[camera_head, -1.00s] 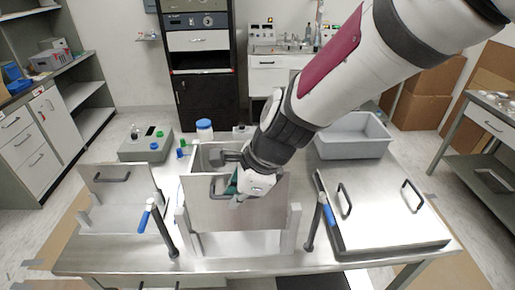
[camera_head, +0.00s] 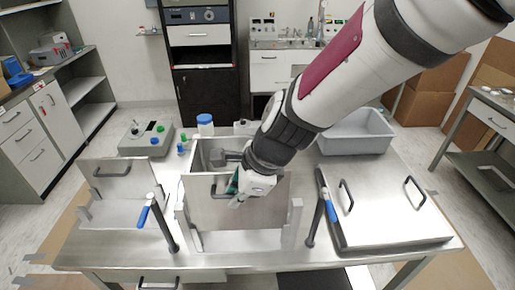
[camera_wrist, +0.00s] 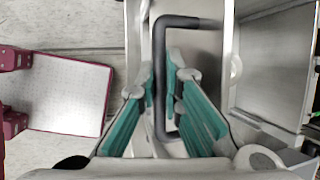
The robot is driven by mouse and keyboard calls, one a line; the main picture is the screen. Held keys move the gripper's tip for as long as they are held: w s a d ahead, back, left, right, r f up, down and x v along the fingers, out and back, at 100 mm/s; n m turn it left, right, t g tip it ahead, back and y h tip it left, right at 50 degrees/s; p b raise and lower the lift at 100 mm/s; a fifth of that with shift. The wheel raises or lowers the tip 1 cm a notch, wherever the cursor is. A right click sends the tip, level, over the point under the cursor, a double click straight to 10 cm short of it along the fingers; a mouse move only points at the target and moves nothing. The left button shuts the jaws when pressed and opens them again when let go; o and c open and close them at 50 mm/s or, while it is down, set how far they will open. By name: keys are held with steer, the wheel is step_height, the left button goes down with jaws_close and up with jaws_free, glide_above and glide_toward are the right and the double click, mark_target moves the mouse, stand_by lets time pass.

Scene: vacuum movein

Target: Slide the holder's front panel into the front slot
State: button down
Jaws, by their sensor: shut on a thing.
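The front panel (camera_head: 240,213) is a grey metal plate, standing about upright between the holder's left post (camera_head: 187,232) and right post (camera_head: 295,222). Its dark handle (camera_head: 216,188) faces front and also shows in the wrist view (camera_wrist: 160,75). My gripper (camera_head: 236,186) is at the handle, and its teal fingers (camera_wrist: 161,85) are shut on the handle's bar, one on each side. The panel's lower edge is above the table, with an open gap below it. I cannot tell whether its side edges sit inside the slots.
A metal box (camera_head: 202,150) stands behind the panel. A second panel with a handle (camera_head: 120,180) stands at left; a flat lid with two handles (camera_head: 385,205) lies at right. Blue-handled clamps (camera_head: 165,225) (camera_head: 318,222) stand on both sides. A grey tub (camera_head: 355,138) is behind right.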

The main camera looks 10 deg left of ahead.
mark_target(235, 221)
steer(key=shift+f, duration=0.15)
steer(key=shift+w+f, duration=0.1)
steer(key=shift+f, duration=0.25)
steer(key=shift+f+b, duration=1.05)
steer(key=shift+f, duration=0.4)
steer(key=shift+w+d+f+b, duration=0.1)
steer(key=shift+w+f+b, duration=0.1)
steer(key=shift+f+b, duration=0.4)
steer(key=shift+w+f+b, duration=0.2)
steer(key=shift+f+b, duration=0.2)
steer(key=shift+f, duration=0.3)
steer(key=shift+f+b, duration=0.35)
steer(key=shift+f, duration=0.1)
steer(key=shift+w+f, duration=0.15)
steer(key=shift+f, duration=0.1)
steer(key=shift+f+b, duration=0.2)
steer(key=shift+b, duration=0.2)
steer(key=shift+f, duration=0.1)
